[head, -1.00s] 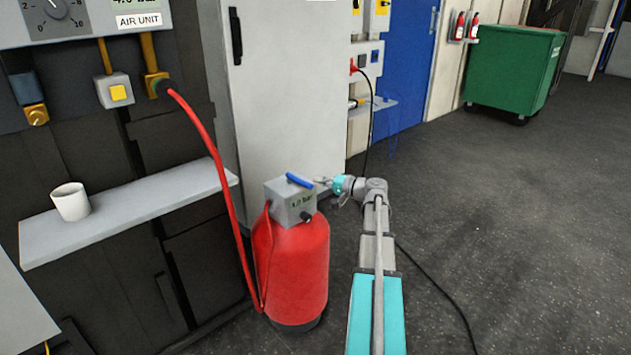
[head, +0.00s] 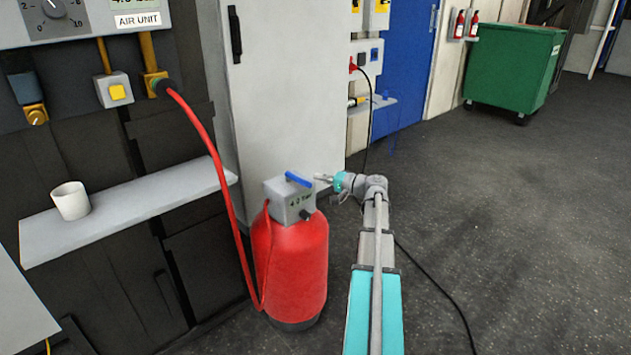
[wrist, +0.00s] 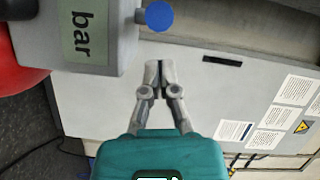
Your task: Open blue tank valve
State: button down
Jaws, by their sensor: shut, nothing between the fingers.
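The red tank (head: 290,262) stands upright on the floor with a grey valve box (head: 289,205) on top. A blue lever handle (head: 298,179) lies across the top of the box; in the wrist view its round blue end (wrist: 159,16) sticks out beside the box and its "bar" label. My gripper (head: 320,177) is just right of the blue handle in the head view. In the wrist view my gripper (wrist: 158,66) is shut and empty, its fingertips pointing towards the blue end with a gap between.
A red hose (head: 213,150) runs from the air unit to the tank. A grey shelf (head: 130,208) with a white mug (head: 70,200) is at the left. A pale cabinet (head: 290,95) stands behind the tank. Open floor lies to the right, with a black cable (head: 440,292) on it.

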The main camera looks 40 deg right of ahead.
jog(key=v, duration=1)
jog(key=shift+s+d+p, duration=0.25)
jog(key=shift+d+p, duration=0.05)
jog(key=shift+r, duration=0.1)
jog(key=w+a+f+n+g+y, duration=0.1)
jog(key=w+a+f+n+g, duration=0.15)
jog(key=a, duration=0.65)
jog(key=w+a+f+n+g, duration=0.1)
jog(key=w+a+f+g, duration=0.25)
jog(key=a, duration=0.55)
jog(key=w+a+f+n+g+y, duration=0.1)
jog(key=w+a+f+n+g, duration=0.2)
jog(key=a, duration=0.6)
jog(key=s+a+f+n+g+h, duration=0.2)
jog(key=s+a+f+h, duration=0.1)
jog(key=a, duration=0.5)
jog(key=s+a+f+n+g+h, duration=0.1)
jog(key=s+a+f+g+h, duration=0.2)
jog(key=a, duration=0.6)
jog(key=s+a+f+n+g+h, duration=0.2)
jog(key=s+a+f, duration=0.15)
jog(key=a, duration=0.45)
notch_tip(320, 180, up, 35)
jog(key=p, duration=3.4)
jog(key=shift+s, duration=0.4)
